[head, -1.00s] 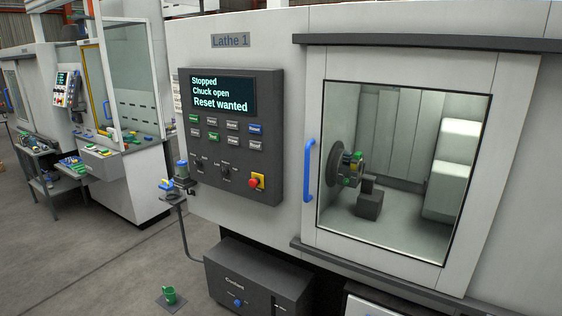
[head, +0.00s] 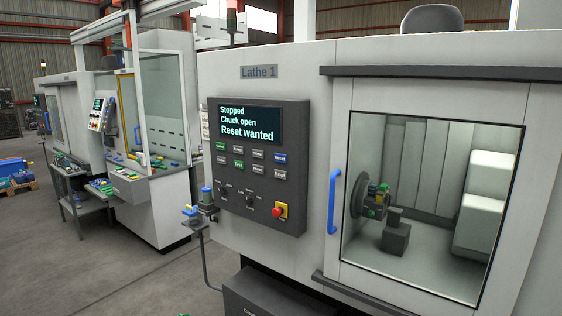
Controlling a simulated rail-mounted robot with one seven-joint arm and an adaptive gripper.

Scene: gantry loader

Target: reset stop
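Lathe 1's control panel (head: 262,165) is a dark box on the machine front, in the middle of the head view. Its screen (head: 250,124) reads "Stopped", "Chuck open", "Reset wanted". Below it are two rows of buttons, with a blue button (head: 280,158) at the right end of the top row; its label is too small to read surely. A red emergency stop (head: 280,211) on a yellow plate sits at the panel's lower right. Whether it is pressed in, I cannot tell. My gripper is not in view.
The lathe door (head: 433,205) with its blue handle (head: 334,201) is closed; the chuck (head: 371,199) shows through its window. Another machine (head: 150,140) stands behind left. Open floor (head: 120,265) lies at lower left.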

